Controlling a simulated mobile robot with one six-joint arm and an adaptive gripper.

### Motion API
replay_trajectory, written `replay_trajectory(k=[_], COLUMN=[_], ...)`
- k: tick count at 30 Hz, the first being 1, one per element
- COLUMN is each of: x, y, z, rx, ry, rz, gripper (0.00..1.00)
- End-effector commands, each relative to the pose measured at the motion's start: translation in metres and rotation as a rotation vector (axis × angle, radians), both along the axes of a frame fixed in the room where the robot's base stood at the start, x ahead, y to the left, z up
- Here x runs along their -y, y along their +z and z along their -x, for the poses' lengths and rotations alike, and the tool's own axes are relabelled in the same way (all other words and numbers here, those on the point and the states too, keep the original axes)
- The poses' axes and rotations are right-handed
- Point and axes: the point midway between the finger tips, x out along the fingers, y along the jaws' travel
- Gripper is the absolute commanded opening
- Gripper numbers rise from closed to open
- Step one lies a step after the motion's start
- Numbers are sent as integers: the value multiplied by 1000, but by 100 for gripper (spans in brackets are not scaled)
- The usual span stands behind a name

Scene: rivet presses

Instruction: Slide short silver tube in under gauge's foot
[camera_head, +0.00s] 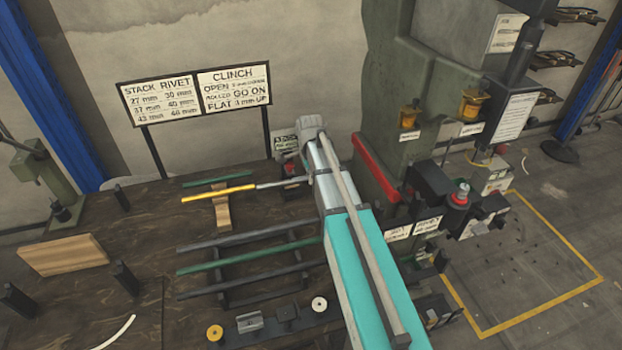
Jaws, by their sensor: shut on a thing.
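A thin silver tube (282,183) lies over the bench, roughly level in the picture. Its left end meets the right end of a yellow tube (218,194); I cannot tell whether they are joined or only overlap. The silver tube's right end runs to the edge of my arm and is hidden there. A small dark device with a red part (291,168), perhaps the gauge, stands just behind the silver tube; its foot is not clear. My arm reaches away over the bench and hides my gripper's fingers and whatever they hold.
A wooden support (222,212) stands under the yellow tube. A dark rack (225,287) bears long grey and green bars in front. A green press (400,70) with a red edge stands close right of my arm. A sign board (196,92) stands behind.

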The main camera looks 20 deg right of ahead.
Motion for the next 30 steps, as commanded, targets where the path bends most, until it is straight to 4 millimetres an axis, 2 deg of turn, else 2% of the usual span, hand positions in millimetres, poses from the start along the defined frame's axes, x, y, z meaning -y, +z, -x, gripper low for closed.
replay_trajectory(k=[27, 28, 30], x=[-1, -1, -1], y=[-7, -6, -6], z=[0, 0, 0], rx=[0, 0, 0], ry=[1, 1, 1], rz=[0, 0, 0], gripper=[0, 31, 44])
